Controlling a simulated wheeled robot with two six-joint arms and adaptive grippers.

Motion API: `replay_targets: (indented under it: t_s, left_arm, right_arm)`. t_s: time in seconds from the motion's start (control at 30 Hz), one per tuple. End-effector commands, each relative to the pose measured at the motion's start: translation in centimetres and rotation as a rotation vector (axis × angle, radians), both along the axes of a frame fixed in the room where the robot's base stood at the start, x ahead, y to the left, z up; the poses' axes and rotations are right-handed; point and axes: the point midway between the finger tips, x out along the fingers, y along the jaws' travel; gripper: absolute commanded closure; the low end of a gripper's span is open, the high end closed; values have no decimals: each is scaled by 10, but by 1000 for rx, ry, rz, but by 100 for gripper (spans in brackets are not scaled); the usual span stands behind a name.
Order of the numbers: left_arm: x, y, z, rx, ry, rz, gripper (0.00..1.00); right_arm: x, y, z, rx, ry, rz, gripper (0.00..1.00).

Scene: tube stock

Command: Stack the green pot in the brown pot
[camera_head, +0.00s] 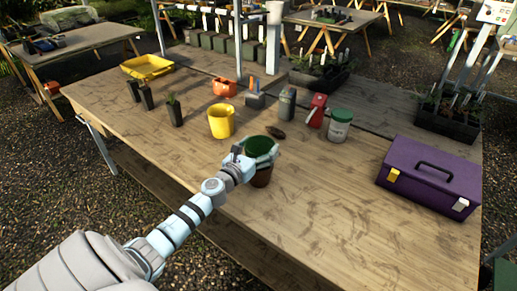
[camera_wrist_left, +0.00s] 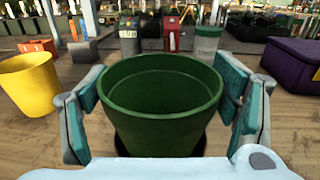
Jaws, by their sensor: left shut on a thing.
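The green pot (camera_head: 260,147) is upright between the fingers of my left gripper (camera_head: 243,158), which is shut on it. In the left wrist view the green pot (camera_wrist_left: 163,105) fills the middle, with a finger of the gripper (camera_wrist_left: 162,112) on each side. The brown pot (camera_head: 261,178) stands on the table directly below the green pot, and its upper part is hidden by the green pot and gripper. I cannot tell how deep the green pot sits in it. My right gripper is not in view.
A yellow pot (camera_head: 221,121) stands behind and left of the gripper. A white-and-green canister (camera_head: 340,126), a red box (camera_head: 318,110) and a grey box (camera_head: 286,103) stand behind. A purple toolbox (camera_head: 430,175) is at right. The front of the wooden table (camera_head: 330,210) is clear.

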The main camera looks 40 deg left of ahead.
Motion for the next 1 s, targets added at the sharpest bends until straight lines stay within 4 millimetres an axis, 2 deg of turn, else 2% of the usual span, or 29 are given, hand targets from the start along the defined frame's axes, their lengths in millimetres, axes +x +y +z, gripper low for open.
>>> replay_targets:
  t_s: [0.4, 0.43, 0.53, 0.87, 1.0]
  left_arm:
    - [0, 0, -11, -1, 0, 0, 47]
    - [0, 0, -11, -1, 0, 0, 17]
    - [0, 0, -11, -1, 0, 0, 1]
    - [0, 0, -10, -1, 0, 0, 0]
    - [0, 0, 0, 0, 0, 0, 0]
  right_arm:
    - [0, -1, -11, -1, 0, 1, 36]
    - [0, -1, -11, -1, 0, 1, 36]
    - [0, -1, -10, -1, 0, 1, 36]
    - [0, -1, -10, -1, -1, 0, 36]
    - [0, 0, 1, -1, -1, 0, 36]
